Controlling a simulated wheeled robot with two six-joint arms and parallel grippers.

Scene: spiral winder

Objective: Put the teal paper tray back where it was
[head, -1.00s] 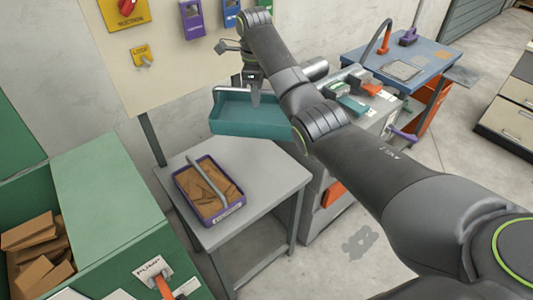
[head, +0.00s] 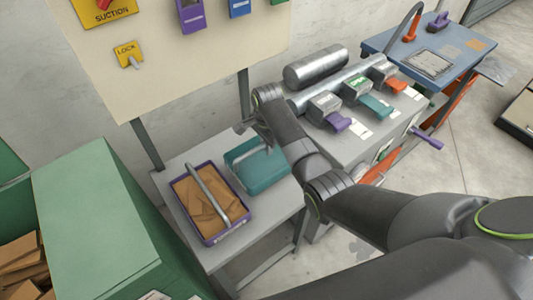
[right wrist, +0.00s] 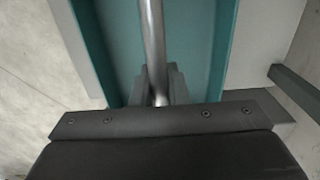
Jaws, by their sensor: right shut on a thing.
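The teal paper tray (head: 262,174) is at the right part of the small grey table, beside the purple tray. It looks level and low over the tabletop; I cannot tell whether it touches. My right gripper (head: 264,142) is above it, shut on its metal handle. In the right wrist view the teal tray (right wrist: 118,45) lies beneath the gripper, and the handle bar (right wrist: 152,40) runs between the fingers (right wrist: 159,90). The arm hides part of the tray's right side in the head view. My left gripper is in neither view.
The purple tray (head: 186,196) holds brown pieces and stands close on the left. A grey machine (head: 352,145) with rollers and coloured levers stands to the right. A control panel (head: 180,55) rises behind, and a green bin (head: 85,215) is at the left.

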